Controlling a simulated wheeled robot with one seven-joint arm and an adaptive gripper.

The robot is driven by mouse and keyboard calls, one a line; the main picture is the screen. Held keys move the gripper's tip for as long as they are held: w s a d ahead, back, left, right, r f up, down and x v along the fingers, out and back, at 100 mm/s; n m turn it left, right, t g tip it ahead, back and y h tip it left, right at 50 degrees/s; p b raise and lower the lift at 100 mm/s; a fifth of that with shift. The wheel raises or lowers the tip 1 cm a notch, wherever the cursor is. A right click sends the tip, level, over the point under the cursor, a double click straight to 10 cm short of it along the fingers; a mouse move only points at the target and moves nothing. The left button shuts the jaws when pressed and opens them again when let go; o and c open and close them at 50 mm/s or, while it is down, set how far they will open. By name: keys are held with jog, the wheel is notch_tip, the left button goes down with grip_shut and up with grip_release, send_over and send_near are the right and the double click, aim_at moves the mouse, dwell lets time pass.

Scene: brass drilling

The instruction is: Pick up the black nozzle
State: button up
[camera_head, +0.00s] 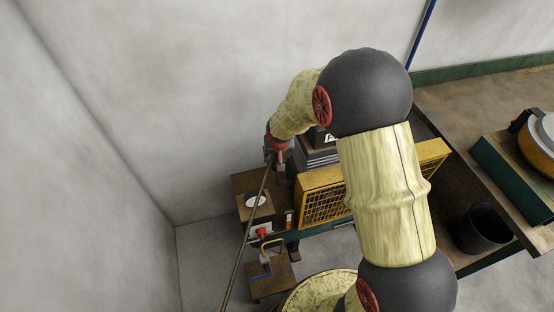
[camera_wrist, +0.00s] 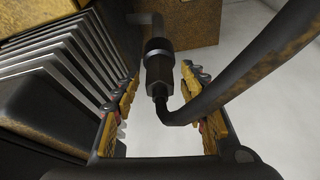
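The black nozzle (camera_wrist: 158,66) shows in the middle of the wrist view, a dark fitting on the end of a curved brown-black pipe or hose (camera_wrist: 228,88). My gripper (camera_wrist: 160,88) is open, with one yellow-padded finger on each side of the nozzle. Gaps show between the fingers and the nozzle, and I see no clear contact. In the head view my gripper (camera_head: 273,158) is at the machine's back left, and its fingers are too small to read. The nozzle cannot be made out there, but the thin hose (camera_head: 246,230) runs down from the gripper.
A machine with a yellow mesh guard (camera_head: 325,204) stands right of the gripper. Grey metal fins (camera_wrist: 75,55) lie close to the left finger. A small box (camera_head: 256,205) and a stool-like stand (camera_head: 272,277) are below. A workbench (camera_head: 480,110) with a black bin (camera_head: 483,229) is at right.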

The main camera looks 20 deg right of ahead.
jog(key=c, duration=1)
jog(key=shift+r, duration=0.1)
grip_shut()
